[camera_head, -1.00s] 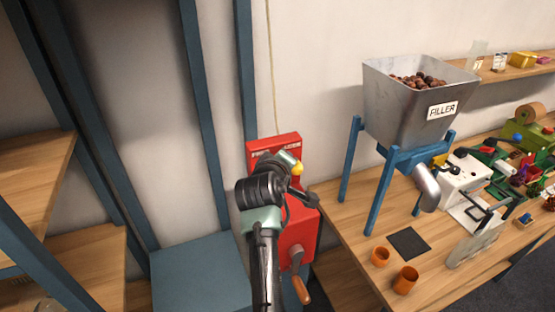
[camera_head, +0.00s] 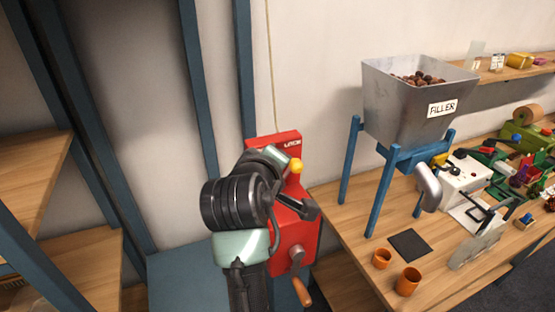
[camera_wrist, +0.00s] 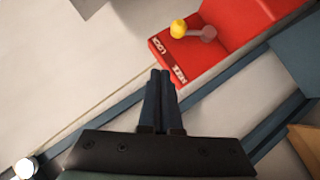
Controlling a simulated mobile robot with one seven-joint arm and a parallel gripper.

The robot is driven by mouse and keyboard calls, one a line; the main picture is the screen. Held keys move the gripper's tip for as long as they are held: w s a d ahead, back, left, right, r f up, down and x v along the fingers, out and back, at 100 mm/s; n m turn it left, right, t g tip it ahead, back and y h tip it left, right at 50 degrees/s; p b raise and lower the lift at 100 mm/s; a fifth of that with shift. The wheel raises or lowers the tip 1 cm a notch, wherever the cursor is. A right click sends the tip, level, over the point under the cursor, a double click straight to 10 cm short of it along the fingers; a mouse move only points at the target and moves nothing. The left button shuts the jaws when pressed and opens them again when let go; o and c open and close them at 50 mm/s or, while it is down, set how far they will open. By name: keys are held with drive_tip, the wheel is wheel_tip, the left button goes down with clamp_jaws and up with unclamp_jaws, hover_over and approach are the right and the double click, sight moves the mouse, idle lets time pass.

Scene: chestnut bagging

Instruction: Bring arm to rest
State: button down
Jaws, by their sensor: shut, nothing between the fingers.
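My gripper (camera_wrist: 160,76) is shut and empty in the wrist view, its two dark fingers together in front of a pale wall and a blue post. A red machine (camera_wrist: 228,38) with a yellow-knobbed lever (camera_wrist: 179,28) and "LOCK" lettering lies beyond the fingertips, apart from them. In the head view my arm rises in front of the red machine (camera_head: 304,235) and hides part of it. The yellow knob (camera_head: 295,166) shows just right of my wrist. The gripper's fingers cannot be made out in the head view.
A metal hopper marked FILLER (camera_head: 404,105), full of chestnuts, stands on blue legs on the wooden workbench (camera_head: 345,235). Two orange cups (camera_head: 408,281) and a dark square pad (camera_head: 410,243) lie near it. Wooden shelves (camera_head: 40,190) with blue posts stand at the left.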

drive_tip(key=shift+a, duration=0.15)
wheel_tip(320, 180, up, 10)
drive_tip(key=s+a+m+t+y+b, duration=0.1)
drive_tip(key=s+a+m+t+b, duration=0.15)
drive_tip(key=t, duration=0.25)
drive_tip(key=s+a+r+m+t+y+b, duration=0.1)
drive_tip(key=s+r+m+t, duration=0.5)
drive_tip(key=s+r, duration=1.3)
drive_tip(key=t+y+b, duration=0.1)
drive_tip(key=t+b, duration=0.1)
drive_tip(key=t, duration=0.1)
drive_tip(key=shift+s+r+t+y, duration=0.15)
drive_tip(key=shift+s+t+y, duration=0.15)
